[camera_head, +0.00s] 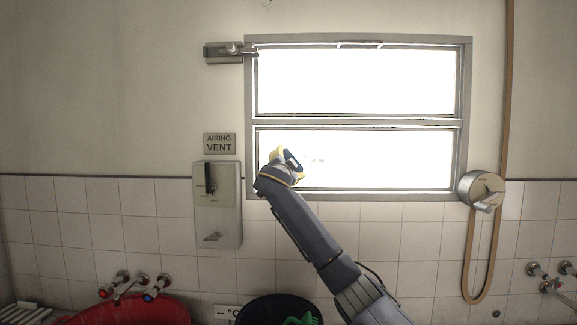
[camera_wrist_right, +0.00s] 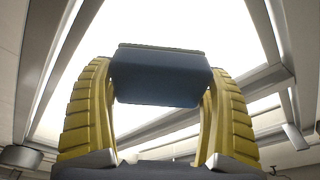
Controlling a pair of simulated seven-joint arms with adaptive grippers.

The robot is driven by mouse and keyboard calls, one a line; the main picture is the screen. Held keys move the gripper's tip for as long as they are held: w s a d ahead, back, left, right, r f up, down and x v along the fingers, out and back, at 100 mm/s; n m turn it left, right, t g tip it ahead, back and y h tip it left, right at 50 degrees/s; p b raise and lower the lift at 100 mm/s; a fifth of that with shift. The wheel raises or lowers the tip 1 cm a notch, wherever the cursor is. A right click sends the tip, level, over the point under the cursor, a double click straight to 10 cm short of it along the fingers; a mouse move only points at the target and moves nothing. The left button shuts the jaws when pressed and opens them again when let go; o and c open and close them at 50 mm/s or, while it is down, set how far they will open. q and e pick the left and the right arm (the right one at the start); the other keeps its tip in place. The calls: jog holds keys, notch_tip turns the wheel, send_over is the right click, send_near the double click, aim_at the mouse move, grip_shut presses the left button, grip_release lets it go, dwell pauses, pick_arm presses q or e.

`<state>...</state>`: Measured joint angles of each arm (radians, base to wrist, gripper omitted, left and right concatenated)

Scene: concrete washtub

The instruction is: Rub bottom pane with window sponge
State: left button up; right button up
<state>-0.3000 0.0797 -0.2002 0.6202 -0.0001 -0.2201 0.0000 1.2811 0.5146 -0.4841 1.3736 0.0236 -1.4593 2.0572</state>
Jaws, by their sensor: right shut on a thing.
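The window has two bright panes, and the bottom pane (camera_head: 390,158) sits below the middle frame bar. My right gripper (camera_head: 283,161) is in front of the lower left part of the bottom pane. In the right wrist view its two yellow fingers (camera_wrist_right: 160,88) are shut on the window sponge (camera_wrist_right: 160,75), a dark blue block. The sponge also shows small at the arm's tip in the head view (camera_head: 292,160). Whether the sponge touches the glass I cannot tell. Faint marks (camera_head: 317,160) show on the pane just right of the sponge. My left gripper is not in view.
A metal control box (camera_head: 217,205) is on the wall left of the window, below an airing vent sign (camera_head: 219,144). A round crank (camera_head: 482,190) is at the window's lower right. Below are a red tub (camera_head: 130,312) and a dark bucket (camera_head: 262,308).

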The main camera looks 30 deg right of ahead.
aim_at(337, 162)
jog(key=shift+w+d, duration=0.25)
jog(key=shift+w, duration=0.05)
jog(key=shift+s+d, duration=1.6)
jog(key=shift+d, duration=0.7)
jog(key=shift+s+d, duration=1.65)
jog(key=shift+d, duration=0.65)
jog(key=shift+s+d, duration=1.6)
jog(key=shift+d, duration=0.7)
jog(key=shift+a, duration=0.1)
jog(key=shift+w+a+f, duration=0.1)
jog(key=shift+w+a, duration=1.3)
jog(key=shift+a, duration=0.55)
jog(key=shift+w+a+r, duration=0.1)
jog(key=shift+w+a, duration=1.3)
jog(key=shift+a, duration=0.55)
jog(key=shift+w+a+f, duration=0.1)
jog(key=shift+w+a, duration=1.3)
jog(key=shift+a, duration=0.55)
jog(key=shift+w+a, duration=0.65)
jog(key=shift+a, duration=0.3)
